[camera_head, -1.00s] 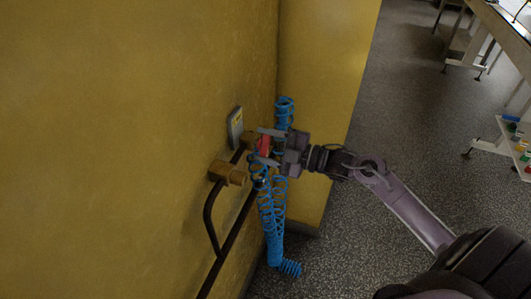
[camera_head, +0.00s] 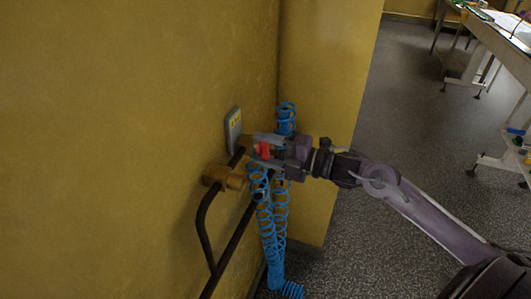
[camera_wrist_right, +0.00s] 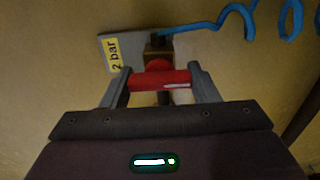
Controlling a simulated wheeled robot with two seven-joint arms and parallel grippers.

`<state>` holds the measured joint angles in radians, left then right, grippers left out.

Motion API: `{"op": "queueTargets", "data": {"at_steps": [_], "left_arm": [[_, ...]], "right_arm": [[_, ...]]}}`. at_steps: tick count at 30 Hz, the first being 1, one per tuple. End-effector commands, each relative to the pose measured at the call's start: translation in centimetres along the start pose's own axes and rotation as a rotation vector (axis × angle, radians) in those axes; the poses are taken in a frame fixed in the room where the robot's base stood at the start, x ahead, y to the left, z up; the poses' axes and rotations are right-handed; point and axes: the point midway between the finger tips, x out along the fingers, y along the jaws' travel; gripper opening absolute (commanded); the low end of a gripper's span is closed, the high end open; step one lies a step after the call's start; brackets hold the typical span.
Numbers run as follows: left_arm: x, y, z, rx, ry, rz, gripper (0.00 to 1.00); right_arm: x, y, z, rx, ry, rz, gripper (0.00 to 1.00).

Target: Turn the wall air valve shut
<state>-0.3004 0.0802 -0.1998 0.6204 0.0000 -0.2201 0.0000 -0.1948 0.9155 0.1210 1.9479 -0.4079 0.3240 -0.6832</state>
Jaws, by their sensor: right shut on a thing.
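The wall air valve has a red handle (camera_head: 263,150) and a brass body (camera_head: 224,176) on the yellow wall. In the right wrist view the red handle (camera_wrist_right: 160,79) lies crosswise between the two fingers, with a brass fitting (camera_wrist_right: 157,52) behind it. My right gripper (camera_head: 264,147) is shut on the red handle; it also shows in the right wrist view (camera_wrist_right: 162,84). My left gripper is not in view.
A grey plate with a yellow label (camera_head: 234,128) is on the wall beside the valve; its label reads "2 bar" in the wrist view (camera_wrist_right: 114,56). A blue coiled hose (camera_head: 266,220) hangs below my gripper. A dark pipe (camera_head: 203,225) runs down the wall. Benches stand far right.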

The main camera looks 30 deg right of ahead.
Motion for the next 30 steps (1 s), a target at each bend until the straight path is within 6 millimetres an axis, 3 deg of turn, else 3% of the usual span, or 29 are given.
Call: {"op": "queueTargets", "data": {"at_steps": [12, 13, 17, 30], "left_arm": [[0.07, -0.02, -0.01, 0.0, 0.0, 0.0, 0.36], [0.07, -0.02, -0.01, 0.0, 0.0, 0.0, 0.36], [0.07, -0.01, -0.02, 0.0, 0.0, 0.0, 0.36], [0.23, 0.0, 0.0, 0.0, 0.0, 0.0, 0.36]], "right_arm": [[0.0, -0.15, -0.09, -0.007, 0.002, -0.004, 0.32], [0.0, -0.16, -0.09, -0.007, 0.002, -0.004, 0.57], [0.0, -0.13, -0.07, -0.006, 0.001, -0.003, 0.74], [-0.74, -0.22, -0.01, -0.005, -0.001, -0.003, 0.76]]}}
